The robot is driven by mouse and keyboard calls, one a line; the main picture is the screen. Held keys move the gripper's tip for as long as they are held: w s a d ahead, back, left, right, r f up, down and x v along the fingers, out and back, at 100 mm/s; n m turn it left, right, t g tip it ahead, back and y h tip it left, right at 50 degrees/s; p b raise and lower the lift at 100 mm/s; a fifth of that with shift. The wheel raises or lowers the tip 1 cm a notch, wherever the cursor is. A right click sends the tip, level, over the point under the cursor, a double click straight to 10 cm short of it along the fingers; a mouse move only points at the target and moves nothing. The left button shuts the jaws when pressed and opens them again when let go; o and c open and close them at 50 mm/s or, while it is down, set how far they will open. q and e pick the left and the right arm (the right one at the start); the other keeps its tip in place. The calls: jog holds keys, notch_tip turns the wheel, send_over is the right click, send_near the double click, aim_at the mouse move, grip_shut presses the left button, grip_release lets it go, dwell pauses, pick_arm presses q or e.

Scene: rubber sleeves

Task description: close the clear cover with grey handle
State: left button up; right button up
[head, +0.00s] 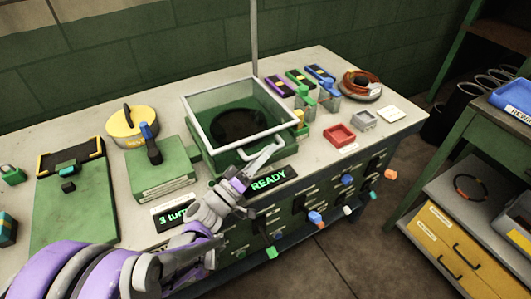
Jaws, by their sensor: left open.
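The clear cover (225,93) is a see-through pane in a grey frame over a green box (205,160) on the bench. The frame looks slightly raised above the box's rim, but I cannot tell how far. Its grey handle (266,154) sticks out at the front right corner. My left gripper (243,178) reaches in from the lower left, open, with its fingers close to the handle's lower end. I cannot tell whether they touch it. A dark round opening shows through the pane. My right gripper is not in view.
A READY display (268,181) and another display (174,216) lie at the bench front. A green box with a blue-tipped lever (150,145) stands left. A red tray (339,136) and coloured blocks are right. Knobs (315,217) protrude from the front panel.

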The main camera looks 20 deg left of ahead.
pick_arm(q)
jog(key=v, duration=0.7)
jog(key=shift+s+f+b, duration=0.1)
jog(key=shift+s+b, duration=0.1)
jog(key=shift+b, duration=0.1)
jog(key=s+d+f+m+g+p, duration=0.3)
jog(key=s+d+m+g+p, duration=0.3)
jog(key=d+g, duration=0.45)
jog(key=s+a+r+g+y+p, duration=0.2)
jog(key=s+a+g+y+p, duration=0.1)
jog(key=s+a+y+p, duration=0.3)
jog(key=s+a+y, duration=0.1)
jog(key=s+y, duration=0.1)
jog(key=shift+s, duration=0.35)
jog(key=shift+a+g, duration=0.1)
jog(key=shift+g, duration=0.15)
